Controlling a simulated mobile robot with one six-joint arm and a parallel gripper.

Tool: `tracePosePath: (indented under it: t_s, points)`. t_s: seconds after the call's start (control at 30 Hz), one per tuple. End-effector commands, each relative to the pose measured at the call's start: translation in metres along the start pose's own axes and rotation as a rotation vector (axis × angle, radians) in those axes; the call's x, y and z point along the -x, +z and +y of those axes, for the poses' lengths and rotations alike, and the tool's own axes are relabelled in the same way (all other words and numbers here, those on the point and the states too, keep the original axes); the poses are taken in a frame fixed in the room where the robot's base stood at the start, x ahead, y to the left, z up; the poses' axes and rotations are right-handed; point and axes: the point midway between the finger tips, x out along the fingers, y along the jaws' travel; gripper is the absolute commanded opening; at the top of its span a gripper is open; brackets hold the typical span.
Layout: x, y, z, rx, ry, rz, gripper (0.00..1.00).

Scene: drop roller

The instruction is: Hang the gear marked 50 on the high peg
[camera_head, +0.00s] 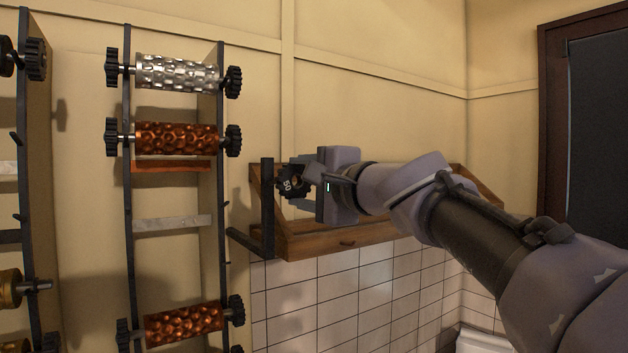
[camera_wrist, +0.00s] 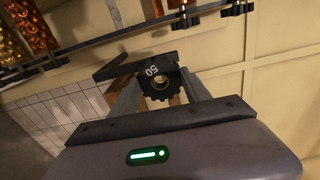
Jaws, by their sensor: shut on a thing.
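The gear marked 50 (camera_head: 290,182) is black and toothed, with white digits and a hole through its middle. In the wrist view the gear (camera_wrist: 153,71) sits between the two grey fingertips of my gripper (camera_wrist: 160,92), its number side tilted and its hole showing. My gripper (camera_head: 312,184) is shut on it, holding it in the air in front of the wooden wall shelf. A dark bracket (camera_head: 267,205) with an upright post and a low arm stands just left of the gear; I cannot tell whether they touch. I cannot clearly make out the high peg.
A wooden shelf (camera_head: 345,241) on the wall lies behind and below my gripper. To the left, a tall rack (camera_head: 129,200) carries a silver roller (camera_head: 177,73) and copper rollers (camera_head: 177,138) with dark gears on their ends. A dark door (camera_head: 598,130) is at the right.

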Motion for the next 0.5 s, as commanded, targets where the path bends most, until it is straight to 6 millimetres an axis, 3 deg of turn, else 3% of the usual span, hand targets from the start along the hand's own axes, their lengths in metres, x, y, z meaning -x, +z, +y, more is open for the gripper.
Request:
tracePosePath:
  t_s: [0.5]
  points:
    - [-0.044, 0.000, -0.001, 0.000, 0.000, -0.001, 0.00]
